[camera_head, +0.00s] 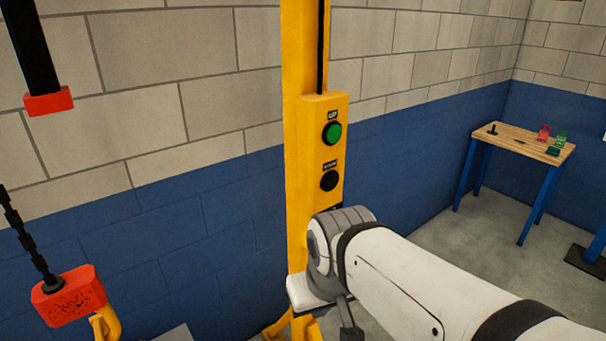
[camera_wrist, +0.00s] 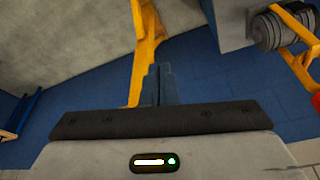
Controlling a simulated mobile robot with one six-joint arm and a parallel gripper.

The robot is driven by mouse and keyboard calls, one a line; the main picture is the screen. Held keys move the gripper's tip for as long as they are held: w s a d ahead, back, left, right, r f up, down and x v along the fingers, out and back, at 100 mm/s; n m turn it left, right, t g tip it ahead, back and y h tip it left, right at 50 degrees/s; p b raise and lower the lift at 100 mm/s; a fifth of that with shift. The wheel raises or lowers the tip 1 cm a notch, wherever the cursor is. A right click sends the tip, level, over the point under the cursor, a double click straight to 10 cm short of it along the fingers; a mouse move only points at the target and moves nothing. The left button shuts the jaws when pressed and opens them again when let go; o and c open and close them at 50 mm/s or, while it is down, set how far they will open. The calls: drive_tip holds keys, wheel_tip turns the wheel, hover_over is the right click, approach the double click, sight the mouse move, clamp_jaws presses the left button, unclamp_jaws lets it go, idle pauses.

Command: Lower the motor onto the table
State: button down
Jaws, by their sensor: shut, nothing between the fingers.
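The hoist's control panel (camera_head: 322,150) is on a yellow column, with a green UP button (camera_head: 332,133) above a black button (camera_head: 329,181). A red hook block (camera_head: 68,295) hangs on a chain at the lower left, with a yellow hook (camera_head: 105,325) under it. In the wrist view, a grey ribbed cylinder (camera_wrist: 272,32), which looks like the motor, is at the upper right beside yellow metal. Whether it hangs or rests is unclear. My gripper (camera_wrist: 158,72) is shut and empty, its fingers near the yellow post in that picture. My wrist covers the column's lower part in the head view.
A wooden workbench (camera_head: 510,137) with blue legs and small red and green items stands far right. A blue and grey block wall is behind the column. A grey surface (camera_wrist: 228,25) is beside the ribbed cylinder. The floor before the bench is clear.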

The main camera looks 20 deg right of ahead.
drive_tip(key=w+d+f+m+t+y+b, duration=0.2)
drive_tip(key=w+m+y+b, duration=0.5)
drive_tip(key=m, duration=1.2)
drive_tip(key=w+d+r+m+t, duration=0.3)
drive_tip(key=d+m+t, duration=0.2)
drive_tip(key=d, duration=0.4)
drive_tip(key=w+d+r+m+t+h, duration=0.1)
drive_tip(key=w+d+r+m+t, duration=0.1)
drive_tip(key=d+r+m+t, duration=0.2)
drive_tip(key=d+m+t, duration=0.2)
drive_tip(key=d+m, duration=0.2)
drive_tip(key=d, duration=0.1)
drive_tip(key=shift+w, duration=0.4)
drive_tip(key=shift+r, duration=0.1)
